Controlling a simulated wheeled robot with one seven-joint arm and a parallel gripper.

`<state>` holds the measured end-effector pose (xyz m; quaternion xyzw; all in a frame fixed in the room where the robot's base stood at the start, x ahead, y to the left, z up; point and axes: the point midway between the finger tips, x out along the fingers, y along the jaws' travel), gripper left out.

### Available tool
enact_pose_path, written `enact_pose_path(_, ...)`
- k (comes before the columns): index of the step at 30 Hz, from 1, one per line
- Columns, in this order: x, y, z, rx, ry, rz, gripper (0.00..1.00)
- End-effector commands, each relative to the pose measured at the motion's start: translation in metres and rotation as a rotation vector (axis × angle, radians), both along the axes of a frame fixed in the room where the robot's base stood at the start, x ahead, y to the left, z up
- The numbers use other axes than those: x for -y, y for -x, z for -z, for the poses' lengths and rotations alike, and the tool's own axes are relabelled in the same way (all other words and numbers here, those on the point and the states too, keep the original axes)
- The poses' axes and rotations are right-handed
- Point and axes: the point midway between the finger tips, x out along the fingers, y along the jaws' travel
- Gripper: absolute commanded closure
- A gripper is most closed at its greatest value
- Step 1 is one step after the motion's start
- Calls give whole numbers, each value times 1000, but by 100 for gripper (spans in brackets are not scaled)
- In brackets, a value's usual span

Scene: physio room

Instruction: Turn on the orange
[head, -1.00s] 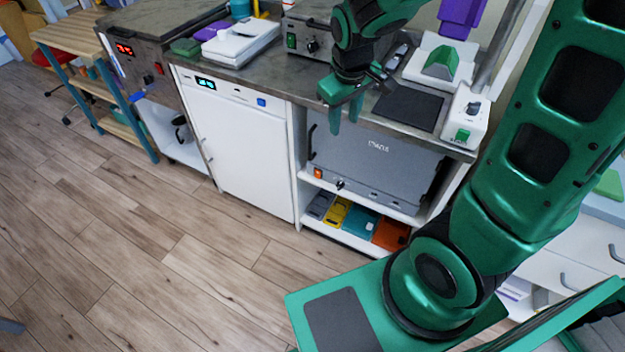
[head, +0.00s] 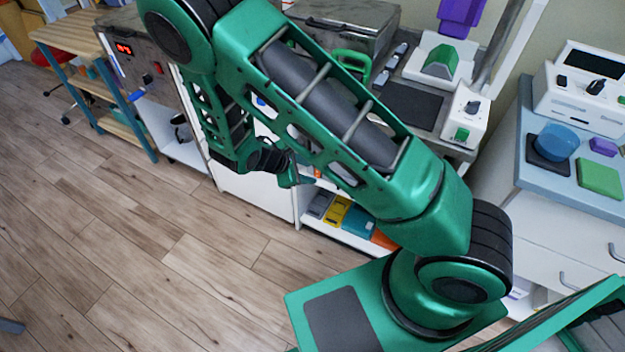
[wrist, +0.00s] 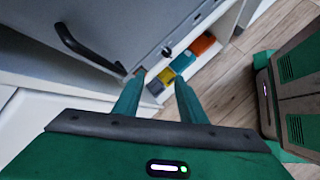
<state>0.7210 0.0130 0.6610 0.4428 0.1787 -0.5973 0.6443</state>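The grey box-shaped appliance (wrist: 125,28) stands on a shelf under the counter. In the wrist view its front shows a black bar handle (wrist: 75,45) and a dark knob (wrist: 167,51). I cannot clearly make out an orange switch on it now; my arm covers most of its front in the head view, and my left finger covers part of its lower edge in the wrist view. My gripper (wrist: 160,79) is open and empty, with its fingertips close to the appliance's lower front. In the head view, my gripper (head: 293,180) is low before the cabinets.
Yellow (head: 337,212), teal (head: 358,223) and orange (head: 383,240) flat items lie on the shelf below. A white device with a green switch (head: 462,133) stands on the counter. A drawer cabinet (head: 560,245) is at right.

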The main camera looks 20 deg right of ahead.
Motion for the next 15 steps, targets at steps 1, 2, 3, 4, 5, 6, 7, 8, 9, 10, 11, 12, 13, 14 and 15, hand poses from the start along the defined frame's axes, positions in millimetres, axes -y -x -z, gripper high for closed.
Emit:
enact_pose_path(1, -2, 0, 14, -19, 48, -55, 62)
enact_pose_path(2, -4, -1, 20, -28, 76, -87, 62)
enact_pose_path(3, -5, -1, 29, -41, 114, -129, 62)
enact_pose_path(4, -6, -2, 35, -51, 143, -162, 62)
enact_pose_path(5, -7, -3, 41, -59, 172, -195, 62)
enact_pose_path(6, -8, -4, 49, -71, 210, -238, 62)
enact_pose_path(7, -8, -5, 54, -80, 241, -272, 62)
enact_pose_path(8, -9, -5, 60, -89, 269, -304, 62)
enact_pose_path(9, -11, -6, 67, -101, 310, -348, 62)
enact_pose_path(10, -12, -7, 73, -109, 341, -382, 62)
enact_pose_path(11, -12, -8, 78, -117, 370, -415, 62)
enact_pose_path(12, -14, -9, 84, -127, 412, -458, 62)
enact_pose_path(13, -15, -10, 89, -135, 441, -488, 62)
enact_pose_path(14, -16, -10, 93, -143, 468, -517, 62)
enact_pose_path(15, -17, -11, 98, -150, 503, -554, 62)
